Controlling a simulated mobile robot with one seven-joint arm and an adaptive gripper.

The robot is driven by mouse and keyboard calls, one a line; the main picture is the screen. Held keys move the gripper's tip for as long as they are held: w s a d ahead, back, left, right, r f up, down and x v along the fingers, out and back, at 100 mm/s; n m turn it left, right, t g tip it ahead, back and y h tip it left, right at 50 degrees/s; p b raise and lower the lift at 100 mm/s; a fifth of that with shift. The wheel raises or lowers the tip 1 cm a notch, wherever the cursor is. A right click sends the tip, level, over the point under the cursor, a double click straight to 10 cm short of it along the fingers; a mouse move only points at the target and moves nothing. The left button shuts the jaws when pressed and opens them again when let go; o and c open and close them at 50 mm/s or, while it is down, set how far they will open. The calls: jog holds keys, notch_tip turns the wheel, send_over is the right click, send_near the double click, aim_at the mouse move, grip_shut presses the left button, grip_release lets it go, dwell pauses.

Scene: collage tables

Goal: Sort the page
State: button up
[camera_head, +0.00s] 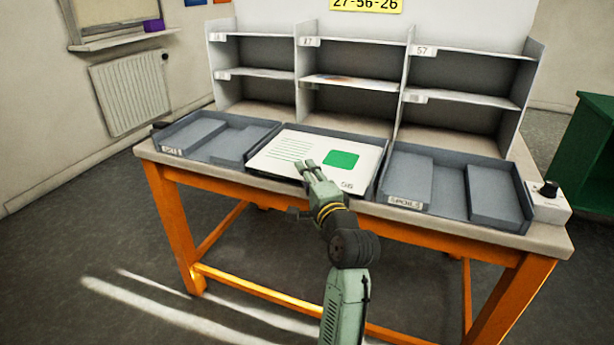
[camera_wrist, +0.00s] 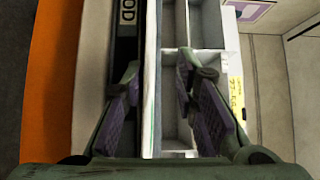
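The page (camera_head: 300,157) is a white sheet with green lines of text, a green rectangle and a number like 56. It lies over the middle tray (camera_head: 373,182), covering most of it. My gripper (camera_head: 306,168) is at the page's front edge. In the wrist view the two fingers of my gripper (camera_wrist: 160,88) stand apart. What looks like the page's pale edge (camera_wrist: 151,75) runs between them, nearer the left finger. A gap shows beside the right finger, so the gripper looks open.
Behind the trays stands a grey rack (camera_head: 350,85) of several labelled compartments, some holding sheets. A yellow sign (camera_head: 366,4) above reads 27-56-26. The left tray (camera_head: 178,149) and the right tray (camera_head: 452,190), labelled SPOILS, flank the middle one. A knob box (camera_head: 547,205) sits at the table's right end.

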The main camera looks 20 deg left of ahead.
jog(key=v, duration=1.2)
jog(key=shift+c, duration=0.5)
